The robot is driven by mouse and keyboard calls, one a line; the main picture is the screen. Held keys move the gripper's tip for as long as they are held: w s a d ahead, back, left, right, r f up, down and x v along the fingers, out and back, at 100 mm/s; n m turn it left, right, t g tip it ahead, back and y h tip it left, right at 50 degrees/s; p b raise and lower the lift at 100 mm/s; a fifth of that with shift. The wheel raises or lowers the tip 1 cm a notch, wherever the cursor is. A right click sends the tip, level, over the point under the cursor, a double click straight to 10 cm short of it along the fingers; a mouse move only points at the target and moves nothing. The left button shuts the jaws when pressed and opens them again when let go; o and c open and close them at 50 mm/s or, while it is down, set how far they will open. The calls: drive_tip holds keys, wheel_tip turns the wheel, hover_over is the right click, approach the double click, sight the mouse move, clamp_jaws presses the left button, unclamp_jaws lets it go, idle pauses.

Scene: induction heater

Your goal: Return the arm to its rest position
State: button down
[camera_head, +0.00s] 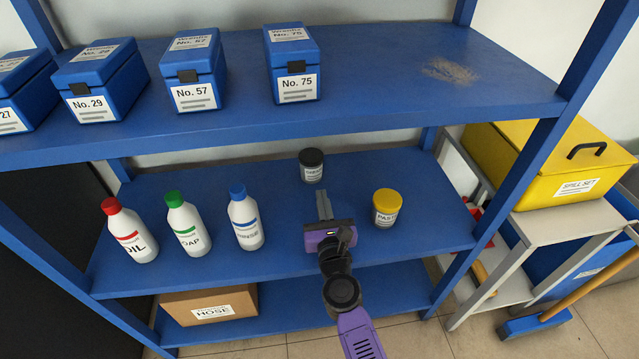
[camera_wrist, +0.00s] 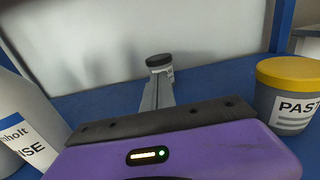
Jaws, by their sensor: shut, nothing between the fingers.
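My gripper (camera_head: 323,204) reaches over the middle shelf of the blue rack, its fingers shut and empty. In the wrist view its fingers (camera_wrist: 157,92) point toward a black-lidded jar (camera_wrist: 160,66) standing further back. That jar (camera_head: 312,165) stands behind the gripper in the head view, and the fingers appear short of it. A yellow-lidded jar labelled PAST (camera_head: 386,209) stands to the right of the gripper. The white bottle with a blue cap (camera_head: 245,219) stands to its left. My purple arm comes up from the bottom of the head view.
Bottles with green (camera_head: 188,229) and red caps (camera_head: 128,231) stand further left. The upper shelf (camera_head: 400,95) bears several blue boxes, one being No. 75 (camera_head: 294,66). A cardboard box labelled HOSE (camera_head: 209,305) lies below. A rack post (camera_head: 538,145) and a yellow case (camera_head: 545,165) are at right.

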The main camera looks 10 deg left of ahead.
drive_tip(key=shift+p+v, duration=0.35)
drive_tip(key=shift+v, duration=1.4)
drive_tip(key=shift+r+n, duration=0.3)
drive_tip(key=shift+n, duration=0.9)
drive_tip(key=s+d+r+n+g+h, duration=0.1)
drive_tip(key=s+d+r+n+h, duration=0.1)
drive_tip(key=s+d+n, duration=1.05)
drive_tip(key=s+d+r+n+g+h, duration=0.1)
drive_tip(key=s+d+r+n, duration=0.5)
drive_tip(key=s, duration=1.3)
drive_tip(key=s+d+f+n+g+h, duration=0.1)
drive_tip(key=s+d+n+h, duration=0.1)
drive_tip(key=s+d+n, duration=0.85)
drive_tip(key=s+a+r+p, duration=0.2)
drive_tip(key=r+p, duration=0.7)
drive_tip(key=s+a+r+n+p, duration=0.1)
drive_tip(key=s+a+r+p, duration=0.1)
drive_tip(key=r+p, duration=0.6)
drive_tip(key=shift+s+r+p, duration=0.2)
drive_tip(key=shift+r+p, duration=0.2)
drive_tip(key=shift+r, duration=0.1)
